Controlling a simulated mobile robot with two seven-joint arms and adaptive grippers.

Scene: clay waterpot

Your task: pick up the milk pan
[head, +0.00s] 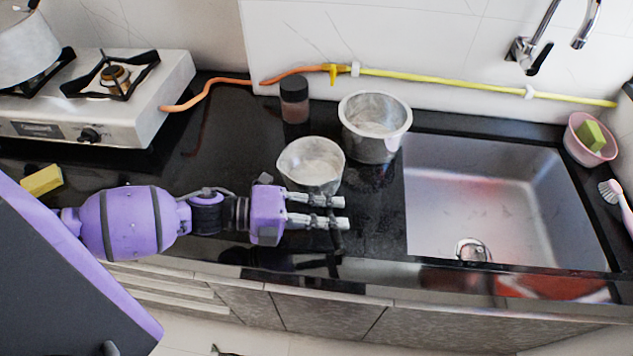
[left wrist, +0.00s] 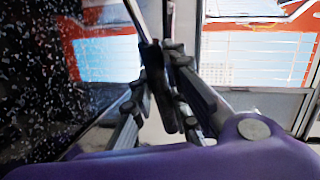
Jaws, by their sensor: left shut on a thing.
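The milk pan (head: 312,165) is a small light-grey pan with a pale inside, upright on the black counter. My left gripper (head: 345,212) is at its near side, with the fingers pointing right. It is shut on the pan's dark handle, which shows between the fingers in the left wrist view (left wrist: 165,92). Part of the handle is hidden by the fingers. I cannot tell whether the pan's base touches the counter. My right gripper is in neither view.
A larger metal pot (head: 375,135) stands close behind the pan to the right, and a dark-lidded jar (head: 294,100) behind it. The sink (head: 490,200) is at the right, the stove (head: 95,100) at the left. A yellow sponge (head: 42,180) lies on the left counter.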

